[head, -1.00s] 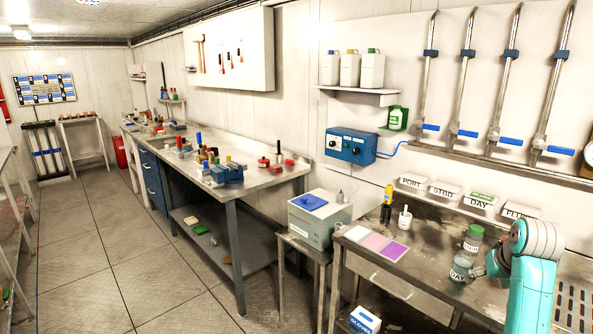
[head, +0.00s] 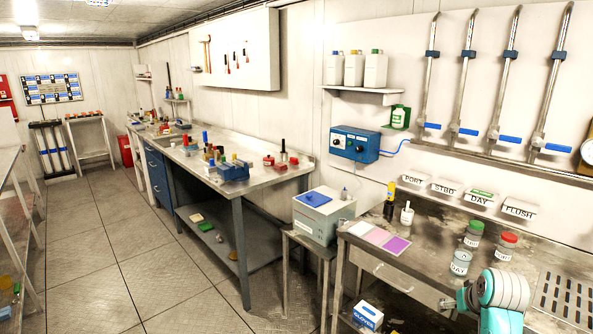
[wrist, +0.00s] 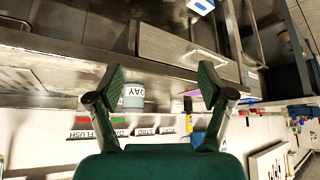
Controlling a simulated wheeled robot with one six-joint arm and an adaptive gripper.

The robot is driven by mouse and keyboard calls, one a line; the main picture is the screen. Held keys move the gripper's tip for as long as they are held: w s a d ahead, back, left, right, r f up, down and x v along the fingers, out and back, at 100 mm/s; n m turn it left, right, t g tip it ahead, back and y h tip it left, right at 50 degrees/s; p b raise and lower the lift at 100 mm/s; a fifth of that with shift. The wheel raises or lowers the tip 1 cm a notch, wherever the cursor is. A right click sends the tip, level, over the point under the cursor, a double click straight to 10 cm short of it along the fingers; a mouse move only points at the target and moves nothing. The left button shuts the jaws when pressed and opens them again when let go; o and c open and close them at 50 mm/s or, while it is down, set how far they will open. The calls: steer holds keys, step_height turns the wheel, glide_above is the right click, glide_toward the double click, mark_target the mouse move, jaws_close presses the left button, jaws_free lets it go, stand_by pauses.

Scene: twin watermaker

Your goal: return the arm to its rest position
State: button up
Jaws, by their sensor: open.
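My teal arm (head: 500,305) shows at the bottom right of the head view, bent low in front of the right bench. In the wrist view my gripper (wrist: 160,88) has its two dark green fingers spread wide, with nothing held between them. A jar marked DAY (head: 460,262) stands on the bench just behind my arm. It also shows upside down beyond the fingers in the wrist view (wrist: 133,97), apart from them. A green-lidded jar (head: 473,236) and a red-lidded jar (head: 505,244) stand behind it.
The right bench (head: 430,235) also holds coloured pads (head: 370,235), a dark yellow-topped bottle (head: 389,205) and a small white bottle (head: 406,215). Labelled trays (head: 478,198) line the wall. A grey box (head: 324,220) sits on a stand to the left. The floor (head: 120,250) is open.

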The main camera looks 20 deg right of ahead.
steer(key=s+a+f+n+t, duration=0.1)
steer(key=s+a+f, duration=0.2)
steer(key=a+f, duration=0.6)
steer(key=s+a+f+n+t, duration=0.1)
steer(key=s+a+f+t, duration=0.1)
steer(key=a+f, duration=0.65)
steer(key=s+a+n+t, duration=0.1)
steer(key=s+a+t, duration=0.1)
steer(key=s+a, duration=1.05)
steer(key=s+a+r+n+t+y, duration=0.1)
steer(key=s+a+r+t+y, duration=0.1)
steer(key=s+a+r, duration=0.3)
steer(key=s+a+r+n+t+y, duration=0.1)
steer(key=s+a+r, duration=0.5)
steer(key=s, duration=0.8)
steer(key=shift+s+r+n+t+y, duration=0.2)
steer(key=shift+r+n+t+y, duration=0.25)
steer(key=shift+r+n, duration=0.25)
